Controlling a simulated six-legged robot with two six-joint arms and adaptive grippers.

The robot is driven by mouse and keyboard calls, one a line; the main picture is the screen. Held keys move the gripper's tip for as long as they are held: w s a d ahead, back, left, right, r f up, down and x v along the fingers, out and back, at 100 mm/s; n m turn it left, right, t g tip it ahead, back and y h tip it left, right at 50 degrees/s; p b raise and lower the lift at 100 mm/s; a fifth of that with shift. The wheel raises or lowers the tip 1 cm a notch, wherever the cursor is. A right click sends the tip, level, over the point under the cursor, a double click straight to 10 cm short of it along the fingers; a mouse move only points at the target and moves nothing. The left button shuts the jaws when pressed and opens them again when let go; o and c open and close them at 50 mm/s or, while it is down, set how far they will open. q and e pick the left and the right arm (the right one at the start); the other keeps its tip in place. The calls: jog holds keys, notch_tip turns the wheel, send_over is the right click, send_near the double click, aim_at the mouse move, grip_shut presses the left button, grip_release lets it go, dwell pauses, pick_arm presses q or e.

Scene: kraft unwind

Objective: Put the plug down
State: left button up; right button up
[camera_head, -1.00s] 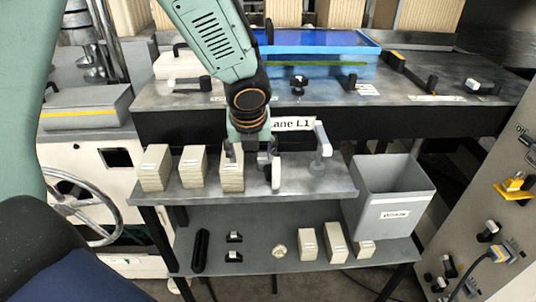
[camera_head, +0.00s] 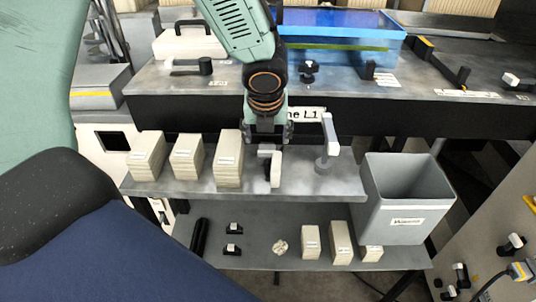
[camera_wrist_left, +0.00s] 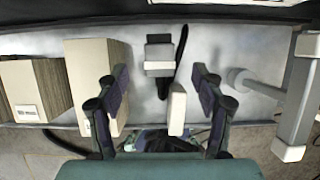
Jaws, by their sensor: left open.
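A small white piece, which I take to be the plug (camera_head: 274,169), stands upright at the front of the upper shelf. In the left wrist view, its pale block (camera_wrist_left: 177,110) lies between the spread fingers, with a gap on each side. A grey block (camera_wrist_left: 158,66) with a black loop shows just behind it; I cannot tell whether it belongs to the plug. My left gripper (camera_head: 268,142) is open just above and behind the plug; in the wrist view its fingers (camera_wrist_left: 158,103) point at the shelf. My right gripper is not in view.
Stacks of cards (camera_head: 229,160) stand left of the plug on the upper shelf (camera_head: 345,186). A grey bin (camera_head: 405,200) is farther right. The lower shelf (camera_head: 262,220) holds small items.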

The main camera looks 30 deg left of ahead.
aim_at(267, 149)
pick_arm(q)
jog(key=x, duration=0.1)
jog(key=b+x, duration=0.1)
jog(key=x, duration=0.1)
jog(key=b+x, duration=0.1)
jog(key=shift+d+f, duration=0.2)
jog(key=shift+f, duration=0.3)
jog(key=shift+a+f+b, duration=0.15)
jog(key=shift+b, duration=0.15)
jog(key=shift+a, duration=0.35)
jog(key=shift+d, duration=0.4)
jog(key=c, duration=0.4)
jog(key=shift+c, duration=0.6)
jog(key=shift+a, duration=0.3)
jog(key=c, duration=0.5)
jog(key=shift+d, duration=0.2)
jog(key=c, duration=0.3)
